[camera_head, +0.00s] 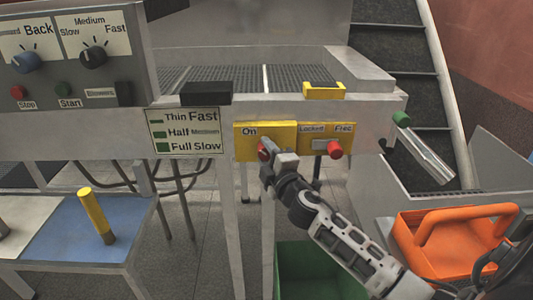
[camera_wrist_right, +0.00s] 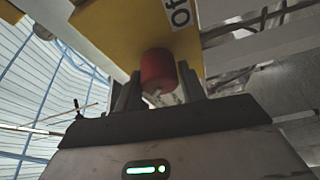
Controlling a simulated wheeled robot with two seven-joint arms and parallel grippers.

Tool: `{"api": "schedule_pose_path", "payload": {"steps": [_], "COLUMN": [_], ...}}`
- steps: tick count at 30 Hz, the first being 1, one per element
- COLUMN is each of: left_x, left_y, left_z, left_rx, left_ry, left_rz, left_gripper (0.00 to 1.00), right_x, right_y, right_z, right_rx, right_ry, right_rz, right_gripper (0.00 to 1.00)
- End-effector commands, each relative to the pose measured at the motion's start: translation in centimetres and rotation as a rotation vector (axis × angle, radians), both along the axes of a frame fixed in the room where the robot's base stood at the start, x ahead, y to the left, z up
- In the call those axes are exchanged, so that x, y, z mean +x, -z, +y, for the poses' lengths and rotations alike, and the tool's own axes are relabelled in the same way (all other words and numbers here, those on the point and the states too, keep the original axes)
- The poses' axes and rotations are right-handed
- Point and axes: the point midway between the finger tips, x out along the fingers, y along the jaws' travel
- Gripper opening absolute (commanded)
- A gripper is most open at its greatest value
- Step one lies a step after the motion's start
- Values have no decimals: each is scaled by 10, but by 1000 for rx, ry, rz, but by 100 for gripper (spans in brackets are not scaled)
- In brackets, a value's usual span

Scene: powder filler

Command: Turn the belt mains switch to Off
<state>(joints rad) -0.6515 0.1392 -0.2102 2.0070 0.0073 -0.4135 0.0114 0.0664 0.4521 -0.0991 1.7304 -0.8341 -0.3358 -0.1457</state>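The belt mains switch is a yellow plate (camera_head: 281,131) on the front of the conveyor frame. It carries an "On" label on its upper left and a red knob (camera_head: 264,149) at its left. The wrist view shows the red knob (camera_wrist_right: 158,70) and a label beginning "Of" beside it. My right gripper (camera_head: 271,151) reaches up to the plate from below. In the wrist view its two fingers (camera_wrist_right: 160,88) stand on either side of the knob, flush against it. The head view partly hides the plate behind the gripper. My left gripper is not in view.
Right of the switch is a second yellow plate with "Locked" and "Free" labels and a red knob (camera_head: 335,149). A control panel (camera_head: 70,55) is at upper left. An orange tray (camera_head: 455,240) and green bin (camera_head: 318,275) lie below.

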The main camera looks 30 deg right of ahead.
Motion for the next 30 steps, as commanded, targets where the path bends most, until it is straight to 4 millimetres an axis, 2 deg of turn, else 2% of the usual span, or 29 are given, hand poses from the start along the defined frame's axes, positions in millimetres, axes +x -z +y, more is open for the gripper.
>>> {"api": "schedule_pose_path", "payload": {"steps": [1,2,10,14,17,30], "left_x": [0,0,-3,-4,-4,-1], "left_y": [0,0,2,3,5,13], "left_z": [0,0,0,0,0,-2], "left_rx": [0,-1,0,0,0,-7], "left_ry": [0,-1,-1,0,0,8], "left_rz": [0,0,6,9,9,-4], "left_gripper": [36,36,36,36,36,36], "right_x": [0,0,0,-9,-24,-125], "right_y": [2,1,0,2,4,13], "right_z": [0,0,0,2,4,21], "right_rx": [-1,-1,1,1,1,3], "right_ry": [0,0,0,-1,-2,-1], "right_rz": [3,2,0,1,3,4], "right_gripper": [55,59,59,59,59,59]}}
